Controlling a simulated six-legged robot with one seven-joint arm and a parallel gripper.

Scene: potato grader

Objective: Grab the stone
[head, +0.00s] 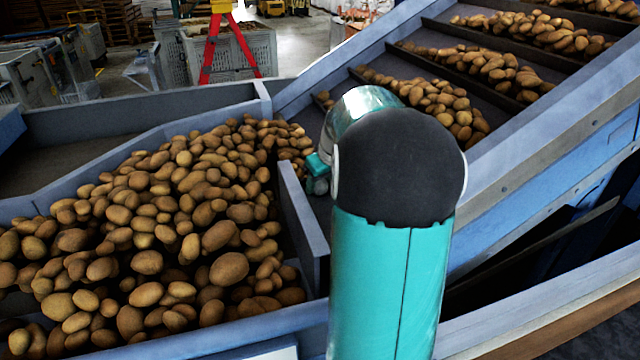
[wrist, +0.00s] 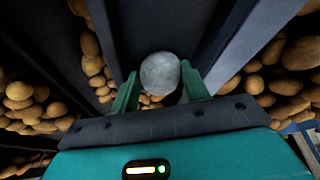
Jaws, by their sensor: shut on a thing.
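The stone (wrist: 160,74) is a round, pale grey lump in the wrist view. It sits between the two green fingers of my gripper (wrist: 160,88), which is shut on it. Potatoes show behind and below the stone, and I cannot tell from the wrist view how far it is from them. In the head view my teal and black arm covers much of the middle. Only a small teal part of my gripper (head: 318,172) shows at the arm's left edge, by the foot of the inclined conveyor. The stone is hard to make out there.
A bin (head: 314,262) full of potatoes (head: 180,205) lies left of my arm, with a low wall between. An inclined conveyor (head: 530,62) with dark cross bars carries rows of potatoes up to the right. A red stand (head: 210,48) and grey crates are behind.

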